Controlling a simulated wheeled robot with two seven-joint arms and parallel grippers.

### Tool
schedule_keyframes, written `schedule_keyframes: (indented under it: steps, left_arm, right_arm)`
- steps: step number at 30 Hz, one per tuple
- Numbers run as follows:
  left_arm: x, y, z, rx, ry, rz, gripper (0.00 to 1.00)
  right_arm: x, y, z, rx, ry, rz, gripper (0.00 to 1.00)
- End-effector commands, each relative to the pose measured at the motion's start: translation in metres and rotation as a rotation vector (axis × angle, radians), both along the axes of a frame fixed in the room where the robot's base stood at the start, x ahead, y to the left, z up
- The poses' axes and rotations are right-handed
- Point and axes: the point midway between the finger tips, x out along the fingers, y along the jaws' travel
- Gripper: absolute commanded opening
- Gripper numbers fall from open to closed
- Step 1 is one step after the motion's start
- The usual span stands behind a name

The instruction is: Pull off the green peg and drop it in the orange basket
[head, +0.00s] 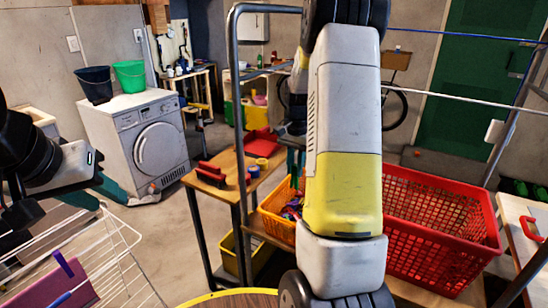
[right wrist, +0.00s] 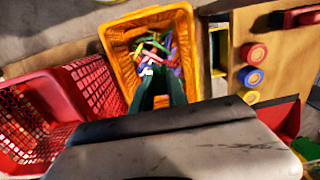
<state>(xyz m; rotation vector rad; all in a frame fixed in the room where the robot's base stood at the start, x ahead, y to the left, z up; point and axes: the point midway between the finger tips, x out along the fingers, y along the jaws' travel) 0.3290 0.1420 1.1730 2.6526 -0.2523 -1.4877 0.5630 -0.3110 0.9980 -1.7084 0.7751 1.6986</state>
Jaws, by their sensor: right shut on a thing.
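The orange basket (head: 275,226) stands on a wooden bench below my right gripper and holds several coloured pegs. In the right wrist view the basket (right wrist: 113,42) is straight ahead, pegs (right wrist: 152,55) in it. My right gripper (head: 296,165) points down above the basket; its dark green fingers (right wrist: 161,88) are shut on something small. I take it for the green peg, which I cannot pick out clearly against the green fingers. My left gripper (head: 98,192) is at the left, above the floor near the drying rack, its teal fingers apart and empty.
A red crate (head: 437,225) stands just right of the basket. A white drying rack (head: 120,245) with a purple cloth (head: 55,288) is at lower left. A grey metal frame (head: 237,100) rises by the bench. A washing machine (head: 135,135) stands behind.

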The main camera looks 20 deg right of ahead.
Motion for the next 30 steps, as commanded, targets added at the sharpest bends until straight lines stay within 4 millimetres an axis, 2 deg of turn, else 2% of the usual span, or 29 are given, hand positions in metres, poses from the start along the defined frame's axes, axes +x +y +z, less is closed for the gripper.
schedule_keyframes:
  steps: [8,30]
  left_arm:
    - [0.0,0.0,0.0,0.0,0.0,0.0,0.36]
    - [0.0,0.0,0.0,0.0,0.0,0.0,0.36]
  right_arm:
    - [0.0,0.0,-0.016,0.0,0.003,0.001,0.0]
    - [-0.001,0.0,-0.09,0.0,0.003,0.0,0.0]
